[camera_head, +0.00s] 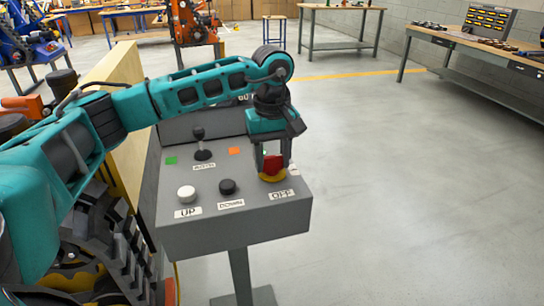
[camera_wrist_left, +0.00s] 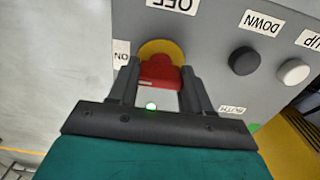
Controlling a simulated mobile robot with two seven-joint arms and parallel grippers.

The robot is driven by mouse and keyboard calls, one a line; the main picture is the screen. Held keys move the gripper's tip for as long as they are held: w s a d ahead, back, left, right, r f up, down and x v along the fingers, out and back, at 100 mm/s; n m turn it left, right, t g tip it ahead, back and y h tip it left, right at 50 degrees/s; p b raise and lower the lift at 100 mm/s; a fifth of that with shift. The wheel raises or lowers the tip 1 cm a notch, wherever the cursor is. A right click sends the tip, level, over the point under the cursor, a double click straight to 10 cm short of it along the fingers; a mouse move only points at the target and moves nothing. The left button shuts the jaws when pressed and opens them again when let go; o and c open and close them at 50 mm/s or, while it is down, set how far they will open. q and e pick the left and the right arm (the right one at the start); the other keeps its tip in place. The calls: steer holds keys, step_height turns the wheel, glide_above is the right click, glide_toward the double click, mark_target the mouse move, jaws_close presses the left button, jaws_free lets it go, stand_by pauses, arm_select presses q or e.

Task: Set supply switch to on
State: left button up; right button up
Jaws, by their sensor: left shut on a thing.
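The supply switch is a red knob (camera_head: 273,164) on a yellow round base, at the right of the grey control box (camera_head: 235,238). An OFF label (camera_head: 279,195) lies on the near side of the knob. In the left wrist view an ON label (camera_wrist_left: 121,54) sits left of the red knob (camera_wrist_left: 158,68). My left gripper (camera_head: 273,156) points down over the switch. In the left wrist view its fingers (camera_wrist_left: 162,78) stand on both sides of the knob, shut on it. The fingers partly hide the knob, and I cannot tell which label it points to. My right gripper is not in view.
A white UP button (camera_head: 186,194), a black DOWN button (camera_head: 227,187) and a black joystick (camera_head: 203,147) share the panel. A tan board (camera_head: 122,75) and a black track (camera_head: 125,235) stand left of the box. The floor to the right is clear.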

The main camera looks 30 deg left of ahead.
mark_target(272, 157)
arm_select(q)
steer(key=o, duration=1.1)
steer(key=shift+c, duration=0.2)
steer(key=shift+r, duration=0.1)
step_height(272, 157, up, 13)
steer(key=p, duration=0.1)
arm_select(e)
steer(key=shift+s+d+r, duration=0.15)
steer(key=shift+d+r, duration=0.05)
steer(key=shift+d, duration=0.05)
arm_select(q)
steer(key=shift+f, duration=0.2)
